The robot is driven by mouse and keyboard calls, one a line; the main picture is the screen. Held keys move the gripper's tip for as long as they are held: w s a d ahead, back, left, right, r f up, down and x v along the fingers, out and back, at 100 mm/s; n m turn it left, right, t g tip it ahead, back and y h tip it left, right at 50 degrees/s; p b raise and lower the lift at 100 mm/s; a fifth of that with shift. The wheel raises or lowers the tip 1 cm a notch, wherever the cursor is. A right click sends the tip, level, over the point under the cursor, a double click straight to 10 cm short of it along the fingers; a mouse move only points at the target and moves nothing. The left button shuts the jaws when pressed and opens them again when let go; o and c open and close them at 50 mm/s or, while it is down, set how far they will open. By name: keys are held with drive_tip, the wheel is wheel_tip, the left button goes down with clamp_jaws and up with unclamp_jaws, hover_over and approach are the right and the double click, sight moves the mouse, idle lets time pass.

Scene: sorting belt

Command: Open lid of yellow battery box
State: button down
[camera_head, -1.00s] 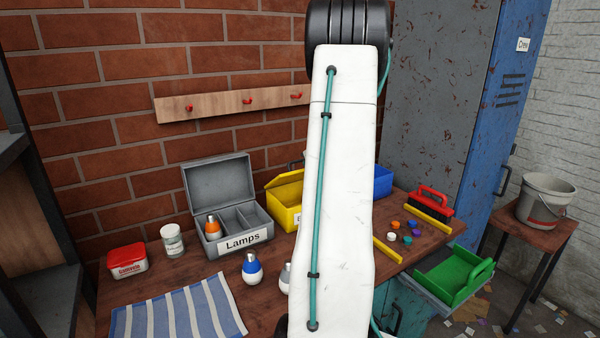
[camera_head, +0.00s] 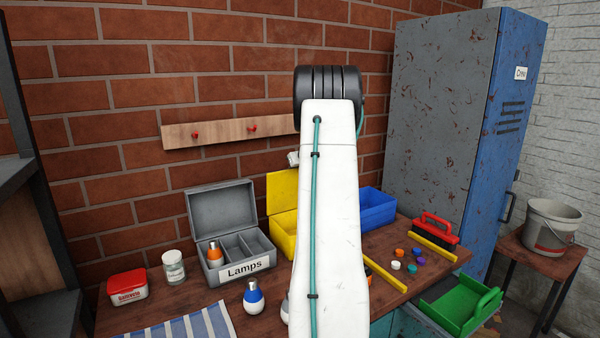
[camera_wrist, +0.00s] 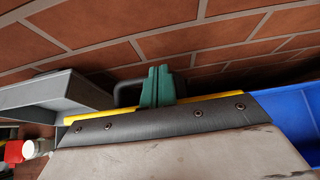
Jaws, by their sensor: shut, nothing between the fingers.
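The yellow battery box (camera_head: 283,240) stands on the bench right of the grey lamp box, partly hidden behind my arm. Its yellow lid (camera_head: 283,190) stands raised, about upright, at the back of the box. In the wrist view a yellow edge (camera_wrist: 87,116), likely the lid's, runs beside the green fingers of my gripper (camera_wrist: 157,85). The fingers are together and hold nothing; whether they touch the lid I cannot tell. In the head view my arm hides the fingers and the right part of the box.
The open grey Lamps box (camera_head: 262,265) is to the left and a blue bin (camera_head: 377,208) to the right. A brush with a red handle (camera_head: 437,226), coloured caps and a green tray (camera_head: 465,312) lie further right. The brick wall and hook rail (camera_head: 225,131) are behind.

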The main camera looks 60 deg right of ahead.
drive_tip(key=shift+x, duration=1.2)
drive_tip(key=shift+w+d+r, duration=0.1)
drive_tip(key=shift+w+d, duration=0.2)
drive_tip(key=shift+w, duration=0.2)
drive_tip(key=shift+r, duration=0.1)
